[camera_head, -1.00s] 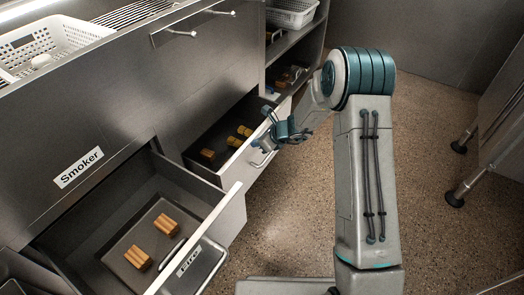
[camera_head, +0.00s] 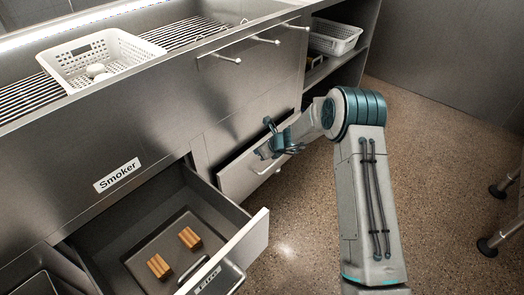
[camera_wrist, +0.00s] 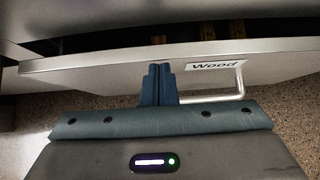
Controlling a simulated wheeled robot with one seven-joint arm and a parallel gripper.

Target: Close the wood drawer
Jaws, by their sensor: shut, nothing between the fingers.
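The wood drawer (camera_head: 234,183) is in the middle of the head view, right of the Smoker drawer. It stands nearly shut, with its bar handle (camera_head: 266,167) on the front. In the wrist view the drawer front (camera_wrist: 95,75) spans the picture and carries a "Wood" label (camera_wrist: 216,65). A narrow dark gap shows behind its top edge, with bits of wood inside. My gripper (camera_head: 266,150) is at the drawer front, fingers shut and empty. In the wrist view the closed fingertips (camera_wrist: 160,68) are at the front panel, left of the label and handle; contact is hard to tell.
The Smoker drawer (camera_head: 240,250) stands open at the lower left, with a tray and wood blocks (camera_head: 190,237). A white perforated basket (camera_head: 62,62) is on the counter, another (camera_head: 335,42) on the right shelf.

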